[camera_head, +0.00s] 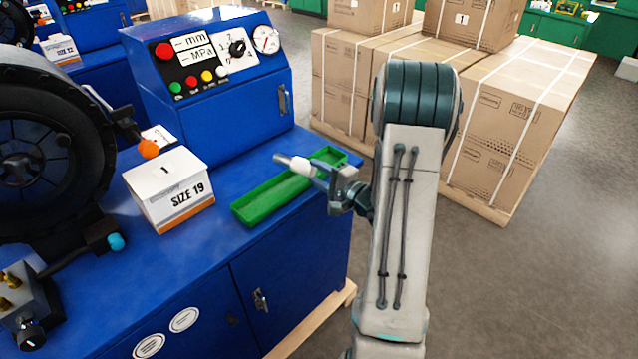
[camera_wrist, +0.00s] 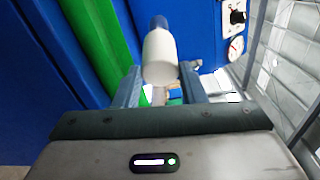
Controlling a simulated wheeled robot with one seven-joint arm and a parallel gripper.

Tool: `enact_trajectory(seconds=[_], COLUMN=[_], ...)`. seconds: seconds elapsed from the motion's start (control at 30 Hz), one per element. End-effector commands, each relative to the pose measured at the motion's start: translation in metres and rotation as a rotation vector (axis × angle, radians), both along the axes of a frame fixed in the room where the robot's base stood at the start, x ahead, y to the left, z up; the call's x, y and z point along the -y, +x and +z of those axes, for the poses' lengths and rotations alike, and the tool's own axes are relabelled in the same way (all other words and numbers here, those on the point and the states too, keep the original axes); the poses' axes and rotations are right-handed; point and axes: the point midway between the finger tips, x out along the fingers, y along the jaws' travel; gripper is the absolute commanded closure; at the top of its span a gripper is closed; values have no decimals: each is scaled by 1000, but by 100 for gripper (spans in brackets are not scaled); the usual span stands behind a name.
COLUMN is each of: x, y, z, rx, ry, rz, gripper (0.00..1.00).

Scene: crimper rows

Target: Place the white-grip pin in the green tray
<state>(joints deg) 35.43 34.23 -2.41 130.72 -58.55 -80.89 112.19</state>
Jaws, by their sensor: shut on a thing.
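The white-grip pin (camera_head: 299,165) is held in my gripper (camera_head: 322,176) just above the green tray (camera_head: 262,205). In the head view the pin lies roughly level, with its grey tip pointing left and its white grip near my fingers. In the wrist view the white grip (camera_wrist: 160,58) with a blue end shows between the two fingers of my gripper (camera_wrist: 162,88). The tray is a long, shallow tray on the blue bench top, and its green wall (camera_wrist: 100,42) runs along the left of the wrist view. My fingers partly hide the tray's right side.
A white box marked SIZE 19 (camera_head: 168,190) stands left of the tray. The blue control panel (camera_head: 213,80) rises behind it. A black round machine (camera_head: 45,140) fills the far left. Cardboard boxes (camera_head: 510,110) on a pallet stand on the floor behind my arm.

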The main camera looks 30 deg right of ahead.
Motion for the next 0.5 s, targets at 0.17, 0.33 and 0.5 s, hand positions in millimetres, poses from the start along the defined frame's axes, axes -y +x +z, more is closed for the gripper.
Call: enact_trajectory(seconds=[0.17, 0.33, 0.5], x=[0, 0, 0], y=[0, 0, 0], z=[-23, -31, -31], rx=[-1, 0, 2], ry=[2, -1, -1], rz=[1, 1, 1], gripper=[97, 97, 97])
